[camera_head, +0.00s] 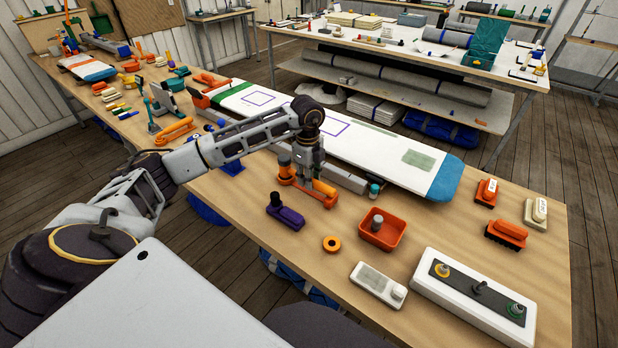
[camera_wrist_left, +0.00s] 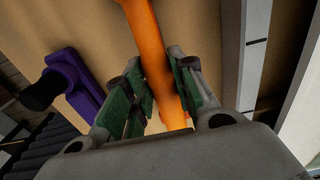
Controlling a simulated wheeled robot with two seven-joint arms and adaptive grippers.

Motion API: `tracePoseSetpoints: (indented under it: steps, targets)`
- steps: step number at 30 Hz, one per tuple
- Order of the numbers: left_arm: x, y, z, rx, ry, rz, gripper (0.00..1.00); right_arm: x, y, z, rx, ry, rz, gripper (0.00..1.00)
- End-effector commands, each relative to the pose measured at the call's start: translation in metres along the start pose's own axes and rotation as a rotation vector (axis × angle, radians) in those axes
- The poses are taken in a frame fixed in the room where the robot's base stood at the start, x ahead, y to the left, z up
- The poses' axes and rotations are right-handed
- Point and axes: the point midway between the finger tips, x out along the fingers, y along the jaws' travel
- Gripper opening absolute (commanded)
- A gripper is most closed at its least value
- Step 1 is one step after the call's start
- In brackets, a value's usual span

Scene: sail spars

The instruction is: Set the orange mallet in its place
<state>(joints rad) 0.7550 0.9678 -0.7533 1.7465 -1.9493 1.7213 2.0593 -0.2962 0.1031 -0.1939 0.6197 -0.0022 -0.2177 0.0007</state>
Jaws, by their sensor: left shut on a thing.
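My left gripper (camera_head: 308,182) is over the near bench, with its fingers pointing down. It is shut on the orange mallet (camera_head: 325,194), whose long orange body shows at both sides of the fingers. In the left wrist view the orange handle (camera_wrist_left: 148,45) runs between the two green-padded fingers (camera_wrist_left: 160,85). I cannot tell whether the mallet touches the bench. The mallet's place cannot be made out for certain. My right gripper is not in view.
A purple tool with a black knob (camera_head: 286,215) lies left of the gripper. An orange ring (camera_head: 332,243), orange tray (camera_head: 382,232) and white box with pegs (camera_head: 472,300) are nearer. The long white board with a blue end (camera_head: 448,180) lies behind.

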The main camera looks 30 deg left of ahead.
Motion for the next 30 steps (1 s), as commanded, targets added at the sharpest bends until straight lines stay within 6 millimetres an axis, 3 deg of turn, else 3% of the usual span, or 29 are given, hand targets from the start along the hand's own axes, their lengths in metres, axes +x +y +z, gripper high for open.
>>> tracePoseSetpoints:
  steps: [3, 4, 9, 22, 30]
  targets:
    - [0.000, 0.000, 0.000, 0.000, 0.001, 0.001, 0.00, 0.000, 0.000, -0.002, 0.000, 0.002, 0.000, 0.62]
    - [0.000, 0.000, 0.000, 0.000, 0.001, 0.001, 0.29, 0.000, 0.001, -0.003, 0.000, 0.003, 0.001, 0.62]
    - [0.001, 0.000, 0.000, 0.000, 0.001, 0.001, 0.51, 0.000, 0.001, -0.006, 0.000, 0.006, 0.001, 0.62]
    - [-0.002, 0.000, 0.000, 0.000, 0.001, 0.001, 0.51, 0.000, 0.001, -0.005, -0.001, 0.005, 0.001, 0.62]
    - [-0.023, 0.000, 0.000, 0.001, 0.001, -0.001, 0.51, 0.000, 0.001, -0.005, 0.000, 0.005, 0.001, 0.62]
